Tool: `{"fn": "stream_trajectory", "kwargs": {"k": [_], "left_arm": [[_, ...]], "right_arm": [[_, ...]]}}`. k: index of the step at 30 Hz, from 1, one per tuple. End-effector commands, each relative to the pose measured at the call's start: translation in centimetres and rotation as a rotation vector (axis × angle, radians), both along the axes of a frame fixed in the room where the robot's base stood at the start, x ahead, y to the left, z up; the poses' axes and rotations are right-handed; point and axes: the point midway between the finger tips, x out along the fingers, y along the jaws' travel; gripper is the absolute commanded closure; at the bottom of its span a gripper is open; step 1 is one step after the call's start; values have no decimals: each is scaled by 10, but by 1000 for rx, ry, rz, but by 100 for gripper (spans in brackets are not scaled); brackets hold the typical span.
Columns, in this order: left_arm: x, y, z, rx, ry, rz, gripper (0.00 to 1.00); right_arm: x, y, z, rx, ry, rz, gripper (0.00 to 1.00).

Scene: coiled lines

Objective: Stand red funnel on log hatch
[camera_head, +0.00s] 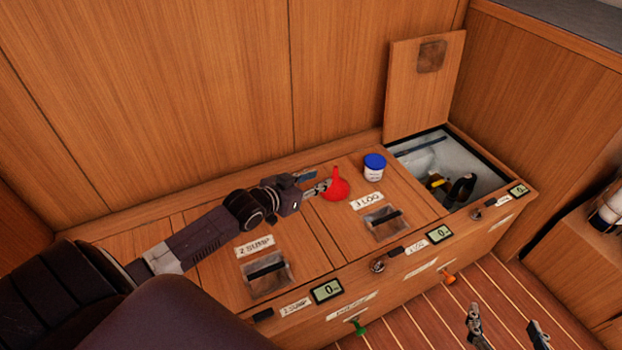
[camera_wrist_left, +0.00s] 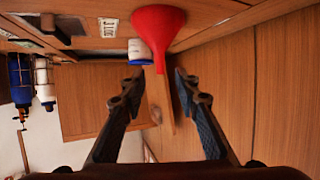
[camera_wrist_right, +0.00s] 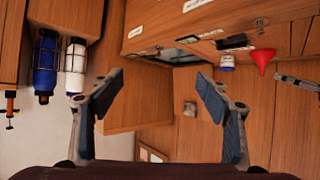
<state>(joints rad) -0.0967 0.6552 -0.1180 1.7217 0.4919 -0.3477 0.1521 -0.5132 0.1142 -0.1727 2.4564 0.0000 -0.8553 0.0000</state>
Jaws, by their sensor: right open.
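The red funnel (camera_head: 336,188) stands rim down, spout up, on the log hatch (camera_head: 405,198), near its left side and behind the "3 LOG" label (camera_head: 367,201). My left gripper (camera_head: 322,185) is just left of the funnel. In the left wrist view the funnel (camera_wrist_left: 158,30) is ahead of the open fingers, its spout lined up with the gap between them. I see no contact there. My right gripper (camera_head: 508,328) is open and empty over the floor at the lower right. The funnel also shows in the right wrist view (camera_wrist_right: 262,58).
A white jar with a blue lid (camera_head: 374,167) stands right of the funnel on the same hatch. Further right, an open bin (camera_head: 425,155) holds dark items, its lid (camera_head: 425,85) raised behind. The sump hatch (camera_head: 225,285) lies left. A wood wall rises close behind.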

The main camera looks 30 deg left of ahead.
Motion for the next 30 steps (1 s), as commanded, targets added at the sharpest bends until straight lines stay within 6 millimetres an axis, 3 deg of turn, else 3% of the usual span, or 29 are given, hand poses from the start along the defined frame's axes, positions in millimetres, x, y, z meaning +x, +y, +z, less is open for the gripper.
{"fn": "stream_trajectory", "kwargs": {"k": [6,11,14,18,21,25,30], "left_arm": [[-17,2,7,0,0,0,71],[-23,-2,7,0,5,-5,71],[-39,-31,-2,0,37,-31,71],[-86,-105,-13,13,119,-92,71],[-125,-148,-7,30,179,-112,71],[-164,-175,10,49,237,-99,71],[-193,-182,27,62,287,-65,71]], "right_arm": [[-22,-10,-25,-34,144,-10,30],[-30,-13,-33,-44,190,-14,30],[-31,-13,-35,-45,198,-14,30],[-31,-13,-35,-45,198,-14,30],[-31,-13,-35,-45,197,-14,30],[-31,-13,-35,-46,197,-15,30],[-31,-13,-35,-45,196,-15,30]]}}
